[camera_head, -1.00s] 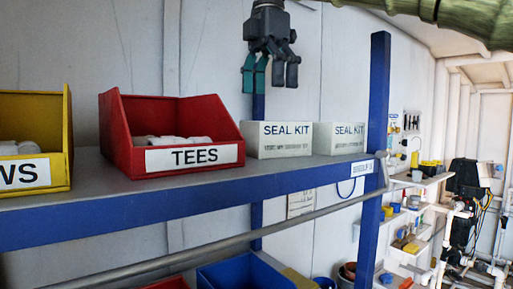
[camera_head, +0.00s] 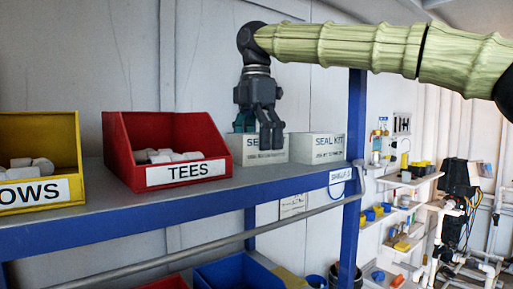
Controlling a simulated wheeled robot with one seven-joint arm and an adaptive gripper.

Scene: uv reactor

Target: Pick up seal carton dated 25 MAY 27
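Two white SEAL KIT cartons stand side by side on the shelf, the left carton (camera_head: 240,154) and the right carton (camera_head: 317,149). The small print on both is too small to read, so I cannot tell which is dated 25 MAY 27. My gripper (camera_head: 259,138) points down at the left carton, with its fingers apart and nothing seen between them. It overlaps the carton's upper part and hides some of its lettering. I cannot tell whether the fingers touch it. The right carton is unobstructed.
A red TEES bin (camera_head: 120,160) stands left of the cartons, with a yellow bin (camera_head: 70,150) further left, both holding white fittings. A blue upright (camera_head: 353,130) rises at the shelf's (camera_head: 205,198) right end. Blue bin (camera_head: 235,272) lies below.

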